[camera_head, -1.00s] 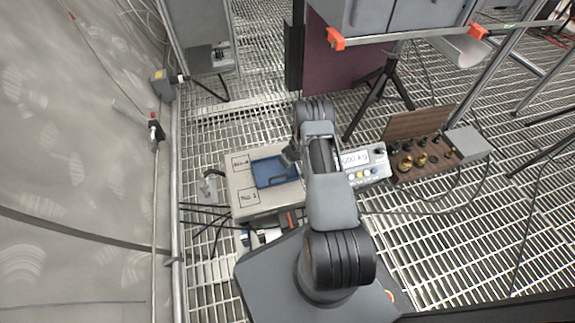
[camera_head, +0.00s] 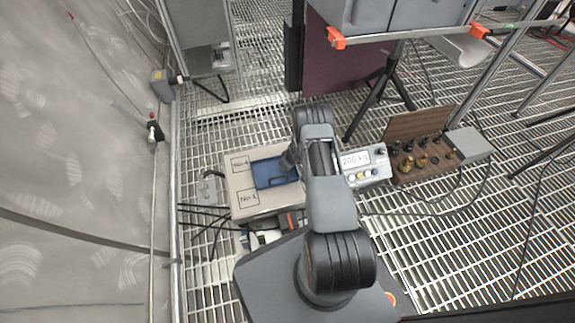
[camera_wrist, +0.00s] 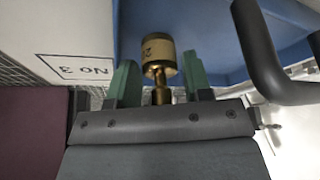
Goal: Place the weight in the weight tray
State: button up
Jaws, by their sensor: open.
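The brass weight (camera_wrist: 159,48) shows in the wrist view between my two green fingertips, its knob toward me. It appears to sit in the blue weight tray (camera_wrist: 215,22), with bare gaps between it and both fingers. In the head view the weight tray (camera_head: 264,176) lies on the beige scale box (camera_head: 240,205) left of my arm. My gripper (camera_wrist: 160,76) is open around the weight. In the head view my wrist hangs over the tray's right part and hides the weight.
A dark handle (camera_wrist: 275,65) rises close to my right finger. Tripod legs (camera_head: 372,100) stand behind the case.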

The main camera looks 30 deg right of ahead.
jog(key=p+v, duration=0.3)
jog(key=v, duration=0.9)
jog(key=a+r+y, duration=0.1)
jog(key=a+r, duration=0.3)
jog(key=r, duration=0.3)
jog(key=s+a+r, duration=0.1)
jog(key=a+r, duration=0.3)
jog(key=r, duration=0.4)
jog(key=a+r+y, duration=0.1)
jog(key=a+r, duration=0.3)
jog(key=r, duration=0.3)
jog(key=s+a+r+m+g+h, duration=0.1)
jog(key=s+a+r, duration=0.1)
jog(key=s+r, duration=0.4)
jog(key=s+a+r+m+h, duration=0.2)
jog(key=s+r, duration=0.5)
jog(key=s, duration=0.7)
jog(key=shift+s+a+r+g, duration=0.15)
jog(key=shift+a+g, duration=0.25)
jog(key=shift+a, duration=0.1)
notch_tip(320, 180, up, 39)
jog(key=t+p, duration=0.1)
jog(key=p, duration=3.5)
jog(key=shift+s+a+p, duration=0.15)
jog(key=shift+a+p, duration=0.05)
jog(key=shift+p, duration=0.1)
